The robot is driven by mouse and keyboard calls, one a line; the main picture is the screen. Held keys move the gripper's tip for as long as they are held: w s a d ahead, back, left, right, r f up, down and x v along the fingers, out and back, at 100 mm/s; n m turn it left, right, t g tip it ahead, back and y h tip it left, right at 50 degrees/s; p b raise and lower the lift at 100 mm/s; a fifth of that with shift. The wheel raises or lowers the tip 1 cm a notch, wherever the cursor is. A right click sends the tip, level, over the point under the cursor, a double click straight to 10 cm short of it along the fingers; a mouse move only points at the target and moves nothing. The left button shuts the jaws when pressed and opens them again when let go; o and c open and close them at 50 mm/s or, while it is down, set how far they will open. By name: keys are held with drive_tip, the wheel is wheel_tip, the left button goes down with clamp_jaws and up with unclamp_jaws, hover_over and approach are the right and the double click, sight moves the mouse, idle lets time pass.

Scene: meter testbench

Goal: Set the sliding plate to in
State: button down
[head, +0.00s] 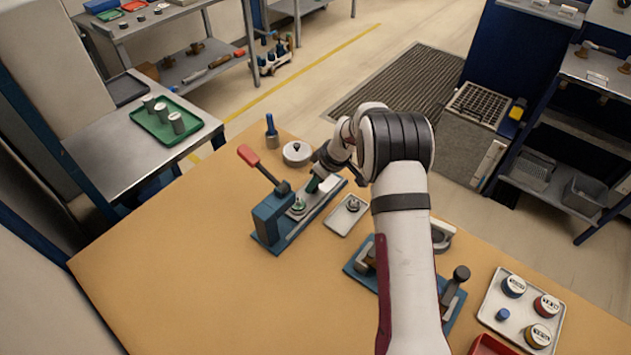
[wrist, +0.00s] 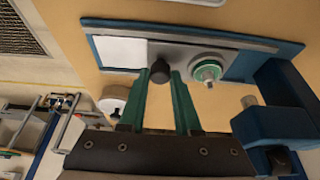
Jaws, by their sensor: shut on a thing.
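The sliding plate (wrist: 183,50) is a grey plate between the rails of a blue-based fixture (head: 268,226). It carries a green ring seat with a small metal part (wrist: 208,70), and a dark knob (wrist: 160,72) stands at its other end. My gripper (wrist: 160,76) has its green fingers on either side of this knob and is shut on it. In the head view my gripper (head: 314,184) is low over the fixture's far end, partly hidden by my arm. A white patch (wrist: 122,52) lies on the track beyond the knob. The blue press head (wrist: 275,125) stands at the opposite end.
A red-handled lever (head: 250,157) rises from the press. A round white-topped item (head: 297,153) and a blue-handled tool (head: 271,130) stand behind it. A small tray (head: 347,215) lies right of the fixture. The table's front left is clear.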

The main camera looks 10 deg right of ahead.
sight(303, 202)
drive_tip(key=shift+s+a, duration=1.8)
drive_tip(key=shift+a, duration=0.05)
drive_tip(key=c, duration=0.6)
unclamp_jaws()
drive_tip(key=v, duration=1.6)
drive_tip(key=shift+w, duration=0.15)
drive_tip(key=s+r+m+g, duration=0.1)
drive_tip(key=s+m, duration=0.6)
drive_tip(key=s, duration=0.9)
drive_tip(key=s+r+m+g+h, duration=0.1)
drive_tip(key=s+m, duration=0.6)
drive_tip(key=s, duration=1)
drive_tip(key=shift+a+r+m+g, duration=0.35)
drive_tip(key=shift+r+g, duration=0.35)
drive_tip(key=shift+r, duration=0.15)
